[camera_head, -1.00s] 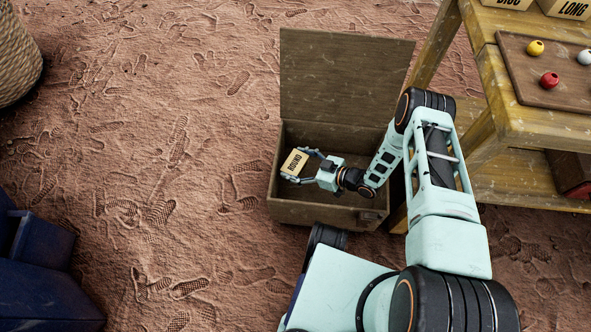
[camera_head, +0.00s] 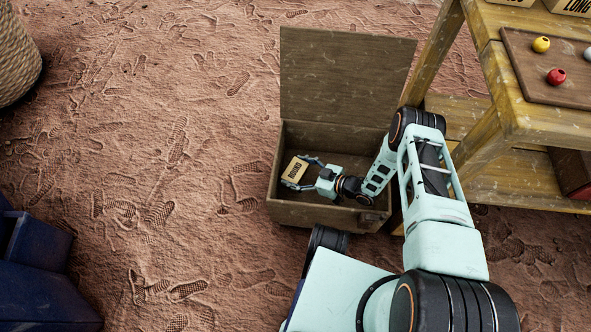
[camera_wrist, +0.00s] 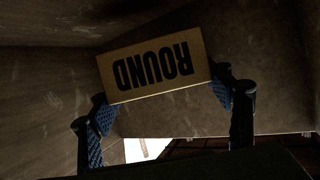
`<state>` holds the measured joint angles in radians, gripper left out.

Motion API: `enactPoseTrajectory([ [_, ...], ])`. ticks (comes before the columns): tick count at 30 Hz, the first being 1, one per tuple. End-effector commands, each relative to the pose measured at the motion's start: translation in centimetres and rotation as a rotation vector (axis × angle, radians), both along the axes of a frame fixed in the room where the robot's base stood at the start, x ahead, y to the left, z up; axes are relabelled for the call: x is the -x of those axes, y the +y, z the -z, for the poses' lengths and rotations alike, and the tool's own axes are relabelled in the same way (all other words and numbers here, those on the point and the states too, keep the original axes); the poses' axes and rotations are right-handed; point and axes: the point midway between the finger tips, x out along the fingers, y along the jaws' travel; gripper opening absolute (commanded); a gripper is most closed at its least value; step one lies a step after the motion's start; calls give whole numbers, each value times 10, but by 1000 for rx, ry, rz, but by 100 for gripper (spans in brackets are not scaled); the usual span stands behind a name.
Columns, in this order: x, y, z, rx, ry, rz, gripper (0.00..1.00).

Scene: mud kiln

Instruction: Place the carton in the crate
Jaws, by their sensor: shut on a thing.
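The carton (camera_head: 295,170) is a small tan box marked ROUND. It is inside the open wooden crate (camera_head: 298,213), near its left wall in the head view. My gripper (camera_head: 302,172) is shut on the carton, with a finger at either side of it. In the wrist view the carton (camera_wrist: 155,70) sits tilted between the blue-padded fingertips (camera_wrist: 163,100), its label upside down. The crate's lid (camera_head: 345,75) stands open at the back. Whether the carton touches the crate floor cannot be told.
A wooden table (camera_head: 560,118) stands on the right, with a dark board (camera_head: 535,88) carrying a yellow ball (camera_head: 541,45) and a red ball (camera_head: 556,77). A woven basket (camera_head: 15,55) is at the upper left, and a dark blue object (camera_head: 40,280) at the lower left. Sandy ground between is clear.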

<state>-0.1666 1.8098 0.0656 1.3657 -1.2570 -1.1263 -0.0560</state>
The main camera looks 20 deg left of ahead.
Motion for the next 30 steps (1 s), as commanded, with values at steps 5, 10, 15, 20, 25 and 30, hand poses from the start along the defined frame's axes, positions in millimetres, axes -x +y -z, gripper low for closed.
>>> enactPoseTrajectory([
  [5,0,0,0,-1,0,0,88],
  [10,0,0,0,-1,0,0,89],
  [15,0,0,-2,-1,0,0,89],
  [20,-1,-2,-16,0,-2,1,89],
  [25,3,-35,-30,0,0,4,89],
  [30,7,-58,-39,0,-1,2,89],
])
